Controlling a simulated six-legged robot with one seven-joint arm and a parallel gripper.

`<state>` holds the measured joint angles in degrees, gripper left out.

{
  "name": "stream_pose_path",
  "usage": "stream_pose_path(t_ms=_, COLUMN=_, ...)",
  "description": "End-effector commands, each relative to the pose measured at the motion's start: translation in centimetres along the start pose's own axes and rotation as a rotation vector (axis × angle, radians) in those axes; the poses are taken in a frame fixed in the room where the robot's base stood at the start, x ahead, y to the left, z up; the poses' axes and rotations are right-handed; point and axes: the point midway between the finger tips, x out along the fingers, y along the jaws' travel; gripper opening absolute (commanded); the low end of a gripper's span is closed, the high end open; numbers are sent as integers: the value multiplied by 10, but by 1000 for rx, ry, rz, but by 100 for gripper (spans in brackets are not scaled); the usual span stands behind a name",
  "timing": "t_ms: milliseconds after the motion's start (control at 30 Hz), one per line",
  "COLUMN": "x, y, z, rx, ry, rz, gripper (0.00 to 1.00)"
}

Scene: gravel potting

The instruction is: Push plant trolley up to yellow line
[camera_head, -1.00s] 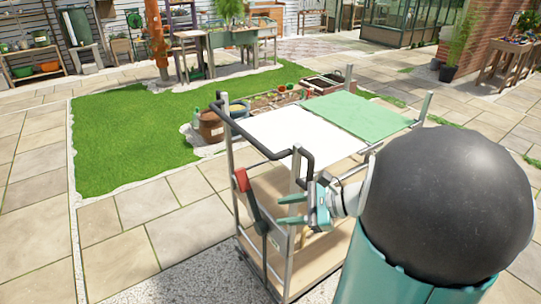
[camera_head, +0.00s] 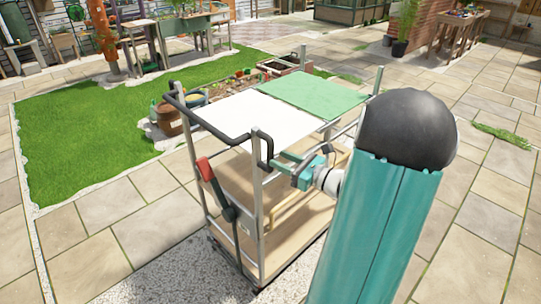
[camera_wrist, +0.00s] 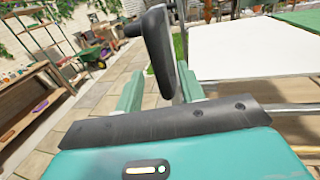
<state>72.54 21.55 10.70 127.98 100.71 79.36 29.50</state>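The plant trolley (camera_head: 262,122) stands upright on the paving, with a white and a green panel on top, metal posts and wooden lower shelves. Its black handle (camera_head: 218,134) runs along the near-left end, and a lever with a red grip (camera_head: 205,170) hangs below it. My gripper (camera_head: 281,163) is at the handle's right end. In the wrist view, my gripper's fingers (camera_wrist: 160,88) are apart, with the handle's end bar (camera_wrist: 161,50) between and beyond them; I cannot tell whether they touch it. No yellow line shows.
Grass (camera_head: 90,145) lies left of the trolley, with pots (camera_head: 168,118) and a planter (camera_head: 285,64) beyond it. A gravel strip (camera_head: 175,275) runs along the near side. Open paving (camera_head: 475,200) lies to the right. A wooden table (camera_head: 462,27) stands at the back right.

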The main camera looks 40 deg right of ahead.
Motion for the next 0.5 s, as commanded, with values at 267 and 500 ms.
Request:
stream_pose_path(t_ms=267, x=41, y=0, z=0, rx=-1, ry=1, rz=1, gripper=39)
stream_pose_path(t_ms=500, x=47, y=0, z=0, rx=0, ry=1, rz=-1, gripper=39)
